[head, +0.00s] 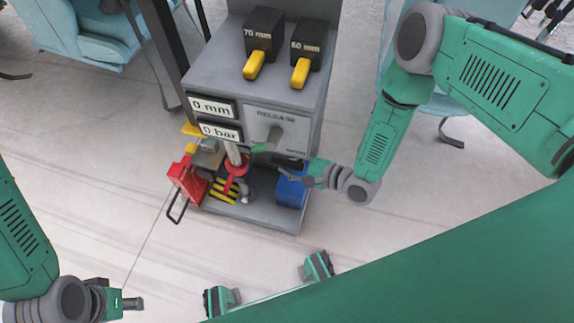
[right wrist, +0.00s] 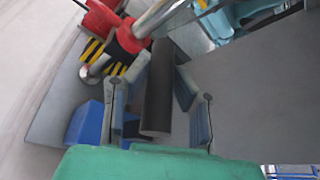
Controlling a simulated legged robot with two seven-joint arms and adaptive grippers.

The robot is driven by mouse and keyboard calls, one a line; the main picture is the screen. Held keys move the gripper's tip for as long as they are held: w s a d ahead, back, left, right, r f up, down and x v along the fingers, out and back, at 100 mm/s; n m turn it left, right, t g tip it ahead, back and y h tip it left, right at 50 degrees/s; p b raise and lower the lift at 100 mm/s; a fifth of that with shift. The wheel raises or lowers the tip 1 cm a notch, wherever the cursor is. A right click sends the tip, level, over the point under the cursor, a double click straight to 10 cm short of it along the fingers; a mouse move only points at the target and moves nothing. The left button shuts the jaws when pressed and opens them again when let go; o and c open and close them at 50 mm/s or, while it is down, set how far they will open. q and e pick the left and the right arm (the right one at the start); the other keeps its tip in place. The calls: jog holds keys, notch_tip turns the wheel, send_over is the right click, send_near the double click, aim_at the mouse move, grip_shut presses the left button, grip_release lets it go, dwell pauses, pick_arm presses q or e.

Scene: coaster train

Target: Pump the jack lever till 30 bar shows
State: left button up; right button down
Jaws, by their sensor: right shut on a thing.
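The jack unit is a grey cabinet (head: 225,75) in the middle of the head view. Its upper display (head: 211,107) reads 0 mm and its pressure display (head: 220,132) reads 0 bar. My right gripper (head: 275,160) is at the cabinet's lower front, shut on the dark jack lever. In the right wrist view the lever's dark cylindrical grip (right wrist: 158,90) lies between the two fingers of the right gripper (right wrist: 160,75). A red collar (head: 237,170) surrounds a silver rod beside it. My left gripper (head: 125,301) is low at the left, away from the cabinet; its jaw opening is unclear.
A panel marked RELEASE has a grey knob (head: 274,135) just above my right gripper. Black blocks marked 70 mm (head: 264,22) and 60 mm (head: 307,34), with yellow handles, stand on top. A red box (head: 186,180) and blue box (head: 291,190) sit low on the cabinet.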

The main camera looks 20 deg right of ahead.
jog(key=c, duration=1.4)
grip_release()
jog(key=shift+w+r, duration=0.15)
jog(key=shift+o, duration=0.2)
jog(key=shift+s+d, duration=0.2)
jog(key=shift+s, duration=0.15)
jog(key=v, duration=1.1)
jog(key=shift+d, duration=0.15)
